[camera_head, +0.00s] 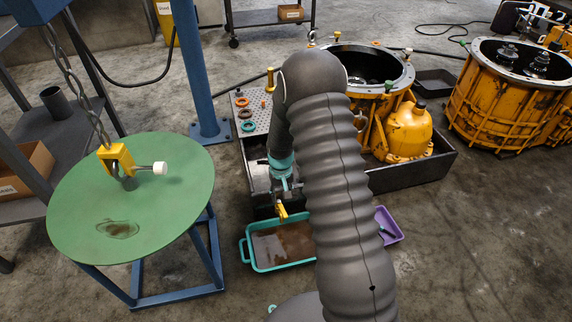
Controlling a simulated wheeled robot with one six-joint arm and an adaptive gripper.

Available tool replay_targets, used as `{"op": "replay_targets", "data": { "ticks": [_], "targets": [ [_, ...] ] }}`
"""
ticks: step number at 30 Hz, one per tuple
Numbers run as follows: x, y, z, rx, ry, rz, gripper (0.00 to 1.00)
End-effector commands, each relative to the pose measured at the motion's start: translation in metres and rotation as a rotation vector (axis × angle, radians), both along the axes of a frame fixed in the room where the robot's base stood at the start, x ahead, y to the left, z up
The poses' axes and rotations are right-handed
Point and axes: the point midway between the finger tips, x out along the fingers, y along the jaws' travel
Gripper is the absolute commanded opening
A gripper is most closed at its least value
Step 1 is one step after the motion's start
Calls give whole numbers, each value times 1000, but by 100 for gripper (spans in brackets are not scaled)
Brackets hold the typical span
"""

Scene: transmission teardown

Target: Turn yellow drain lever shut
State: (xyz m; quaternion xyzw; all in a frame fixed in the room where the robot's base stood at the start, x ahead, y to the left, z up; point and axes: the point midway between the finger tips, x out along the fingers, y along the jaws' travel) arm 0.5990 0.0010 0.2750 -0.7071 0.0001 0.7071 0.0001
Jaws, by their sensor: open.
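A small yellow lever (282,212) shows above the far rim of a teal drip tray (254,255), near the front of the dark bench-like stand. It looks roughly upright and slightly tilted, and the valve body behind it is mostly hidden. My gripper (281,192) hangs just above the lever, below the teal band on my arm. It is open and points down. The fingers are small and dark here, and I cannot tell whether they touch the lever or stand around it. Brownish fluid lies in the tray.
A purple tray (388,226) sits right of the teal one, partly behind my arm. An orange transmission housing (372,121) stands in a dark pan behind. A round green table (131,190) with a hanging chain hook and a blue post (197,70) stand left.

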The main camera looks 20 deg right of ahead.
Motion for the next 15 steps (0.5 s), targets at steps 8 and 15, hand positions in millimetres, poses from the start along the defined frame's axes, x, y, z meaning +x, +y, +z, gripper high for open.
{"op": "replay_targets", "data": {
  "ticks": [8, 15],
  "targets": [
    [0, 0, 50, 0, -4, 0, 44],
    [-7, 0, 86, 0, -40, 0, 44]
  ]
}}
